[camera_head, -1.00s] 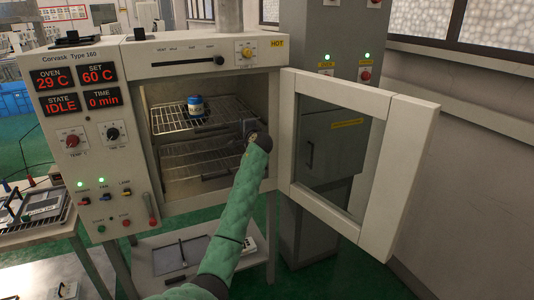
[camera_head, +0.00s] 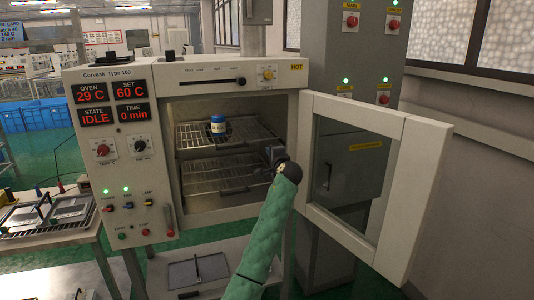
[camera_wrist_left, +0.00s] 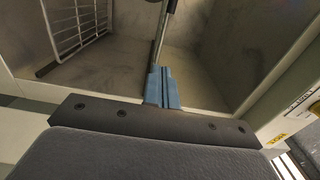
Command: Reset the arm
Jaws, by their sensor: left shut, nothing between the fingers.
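My left arm, in a green sleeve, comes up from the bottom of the head view. Its gripper (camera_head: 270,155) is at the right side of the oven's opening, in front of the lower rack, apart from the jar. In the left wrist view the blue fingers (camera_wrist_left: 164,86) are together with nothing between them; a wire rack and the oven's inner walls show beyond. A small jar (camera_head: 218,125) with a blue lid stands upright on the upper rack (camera_head: 245,134) of the oven (camera_head: 225,88). My right gripper is not in view.
The oven door (camera_head: 422,195) stands wide open to the right, close beside my arm. A grey cabinet (camera_head: 350,110) is behind it. A side table with flat trays (camera_head: 68,211) is at the left. A lower shelf (camera_head: 225,287) holds a clipboard-like plate.

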